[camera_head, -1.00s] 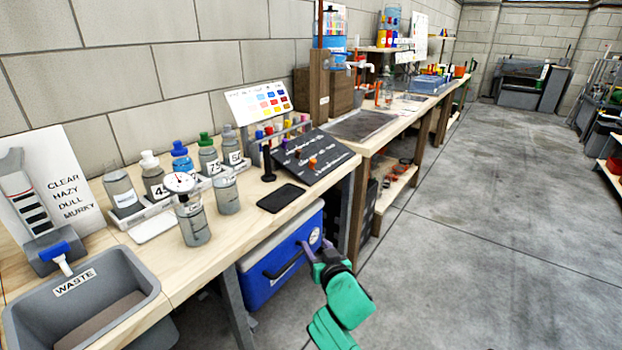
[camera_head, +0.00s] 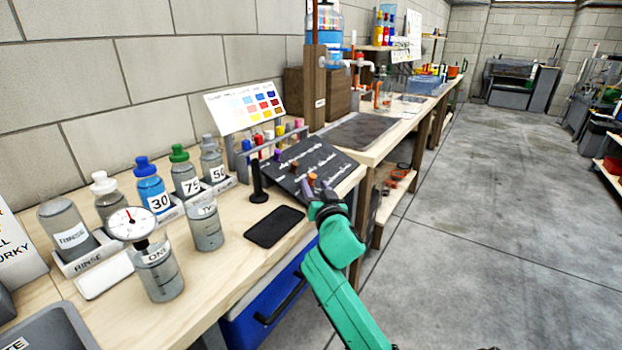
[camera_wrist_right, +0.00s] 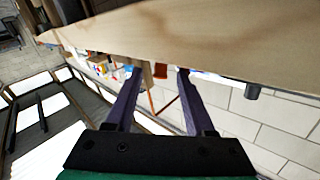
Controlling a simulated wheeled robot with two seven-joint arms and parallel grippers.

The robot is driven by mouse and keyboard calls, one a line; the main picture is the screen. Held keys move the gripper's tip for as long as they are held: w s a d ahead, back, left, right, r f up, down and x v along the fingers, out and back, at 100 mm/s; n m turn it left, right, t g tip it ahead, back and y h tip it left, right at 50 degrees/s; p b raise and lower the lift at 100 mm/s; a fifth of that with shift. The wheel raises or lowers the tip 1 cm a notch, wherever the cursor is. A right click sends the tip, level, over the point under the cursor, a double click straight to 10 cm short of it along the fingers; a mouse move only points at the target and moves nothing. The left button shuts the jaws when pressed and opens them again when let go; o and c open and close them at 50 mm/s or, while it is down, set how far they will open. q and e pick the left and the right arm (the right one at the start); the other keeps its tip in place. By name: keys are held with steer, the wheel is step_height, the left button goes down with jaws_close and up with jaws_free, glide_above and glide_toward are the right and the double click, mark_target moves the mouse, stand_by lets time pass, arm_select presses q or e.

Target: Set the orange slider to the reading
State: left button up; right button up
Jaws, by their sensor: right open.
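A dark sloped board (camera_head: 318,159) with slots and white markings stands on the bench. It carries several coloured knobs; an orange knob (camera_head: 312,179) is the one nearest its lower right side. A round white dial gauge (camera_head: 131,223) with a needle tops a grey bottle at the front left; its reading is too small to tell. My right gripper (camera_head: 319,187) is beside the board's right edge, close to the orange knob in the picture; I cannot tell whether they touch. In the right wrist view its purple fingers (camera_wrist_right: 159,76) are apart and empty. My left gripper is out of view.
A black flat pad (camera_head: 274,227) lies in front of the board, and a black post (camera_head: 258,185) stands left of it. Several labelled bottles stand at left. A blue cooler (camera_head: 262,310) is under the bench edge. The floor at right is clear.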

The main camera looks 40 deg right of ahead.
mark_target(312, 180)
steer(key=x, duration=0.4)
steer(key=shift+w+d, duration=0.1)
steer(key=shift+w, duration=0.1)
jaws_close()
stand_by(1.2)
